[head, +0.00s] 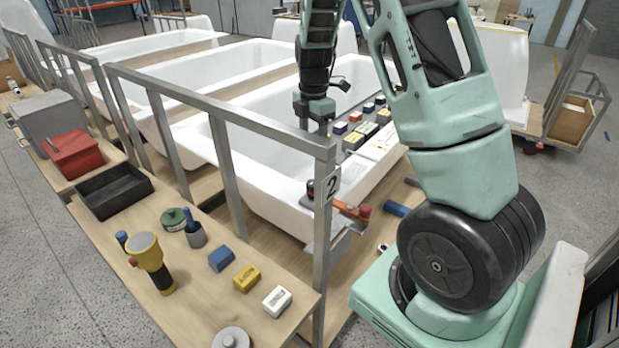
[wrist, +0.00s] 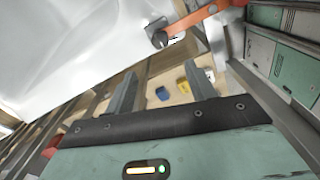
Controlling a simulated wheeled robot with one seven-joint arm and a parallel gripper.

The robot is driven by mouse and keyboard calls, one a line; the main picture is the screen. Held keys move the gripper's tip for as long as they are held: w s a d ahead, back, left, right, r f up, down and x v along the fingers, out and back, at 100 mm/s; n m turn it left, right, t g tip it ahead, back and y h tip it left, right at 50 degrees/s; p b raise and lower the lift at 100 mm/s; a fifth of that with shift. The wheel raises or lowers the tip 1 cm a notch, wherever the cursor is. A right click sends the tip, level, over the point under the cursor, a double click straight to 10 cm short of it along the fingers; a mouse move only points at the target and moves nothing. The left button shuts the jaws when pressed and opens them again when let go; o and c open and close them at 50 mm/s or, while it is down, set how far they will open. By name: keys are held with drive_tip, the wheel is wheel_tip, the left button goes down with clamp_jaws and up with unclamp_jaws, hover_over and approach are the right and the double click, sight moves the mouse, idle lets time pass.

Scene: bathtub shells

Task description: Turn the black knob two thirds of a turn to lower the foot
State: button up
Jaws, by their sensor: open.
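A small dark knob (head: 312,187) shows behind the rail post marked 2, at the near end of a white bathtub shell (head: 275,205). An orange bar (head: 350,208) lies just right of it. My gripper (head: 318,125) points down above the shell's near end, apart from the knob. In the wrist view my gripper (wrist: 163,85) is open with nothing between its fingers. I cannot make out the foot.
A grey metal rail (head: 230,110) stands between the shell and a wooden bench (head: 200,280). The bench holds a yellow flashlight (head: 150,262), several small blocks (head: 247,278), a black tray (head: 110,190) and a red box (head: 75,155). Several coloured boxes (head: 365,128) lie beyond my gripper.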

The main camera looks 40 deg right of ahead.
wheel_tip(320, 180, down, 14)
drive_tip(key=shift+f+p, duration=0.25)
drive_tip(key=shift+p, duration=0.65)
drive_tip(key=shift+c, duration=0.3)
drive_tip(key=c, duration=0.9)
